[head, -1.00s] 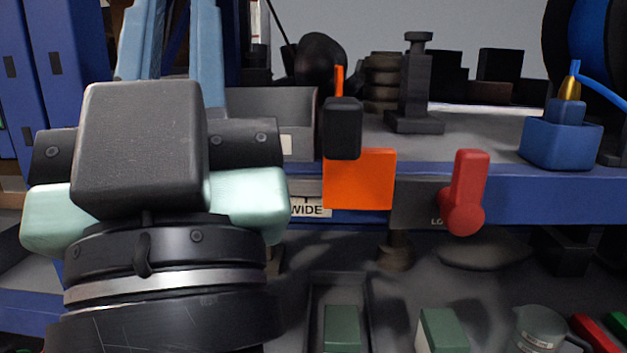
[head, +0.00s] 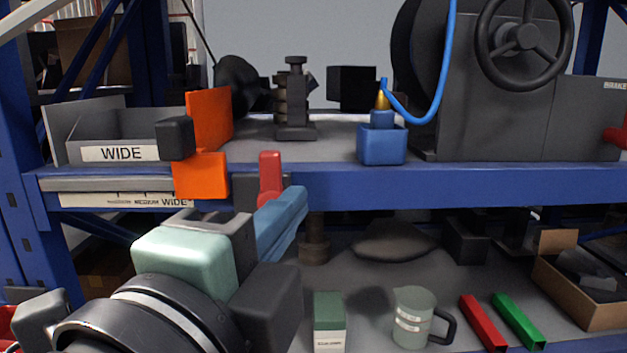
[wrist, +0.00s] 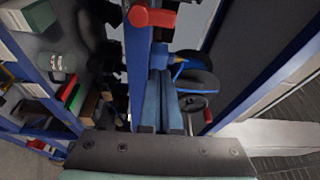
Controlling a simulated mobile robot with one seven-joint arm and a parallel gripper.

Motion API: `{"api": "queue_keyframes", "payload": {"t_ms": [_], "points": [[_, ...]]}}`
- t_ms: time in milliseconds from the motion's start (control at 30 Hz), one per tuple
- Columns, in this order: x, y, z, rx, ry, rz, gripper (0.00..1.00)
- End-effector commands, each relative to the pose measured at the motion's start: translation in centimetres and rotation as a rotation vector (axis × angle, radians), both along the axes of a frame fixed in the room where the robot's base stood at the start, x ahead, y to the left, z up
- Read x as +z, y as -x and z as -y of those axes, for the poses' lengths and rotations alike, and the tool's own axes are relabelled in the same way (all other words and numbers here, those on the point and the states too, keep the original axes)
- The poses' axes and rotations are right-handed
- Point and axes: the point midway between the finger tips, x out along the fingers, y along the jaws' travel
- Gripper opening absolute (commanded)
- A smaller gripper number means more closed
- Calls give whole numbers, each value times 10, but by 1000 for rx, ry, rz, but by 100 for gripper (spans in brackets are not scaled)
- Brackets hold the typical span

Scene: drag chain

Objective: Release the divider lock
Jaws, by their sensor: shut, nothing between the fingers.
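The red lock lever (head: 270,170) stands upright on a grey plate at the blue shelf's front edge. The lever also shows in the wrist view (wrist: 155,18), beyond my fingertips. My gripper (head: 298,195) has its blue fingers together and empty, just below and right of the lever in the picture. I cannot tell whether they touch it. In the wrist view the fingers (wrist: 158,75) end short of the lever. The orange divider (head: 208,120) with its orange front block and black knob (head: 175,138) is left of the lever.
A grey bin labelled WIDE (head: 122,153) is left of the divider, above a scale strip. A blue holder (head: 382,145) with a blue hose and a handwheel machine (head: 520,110) stand to the right. A jug (head: 413,315) and a green box (head: 329,320) are on the lower shelf.

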Motion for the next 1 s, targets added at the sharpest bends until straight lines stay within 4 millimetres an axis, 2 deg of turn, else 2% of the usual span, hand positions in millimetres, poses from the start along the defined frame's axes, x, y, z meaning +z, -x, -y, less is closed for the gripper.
{"api": "queue_keyframes", "payload": {"t_ms": [133, 467, 633, 800, 1000], "points": [[-4, 2, -1, -6, -52, -8, 0], [-4, 1, 0, -7, -51, -7, 0], [0, -7, 2, -7, -48, -10, 0], [1, -23, 9, -9, -47, -14, 0], [0, -65, 24, -9, -49, -12, 0]]}}
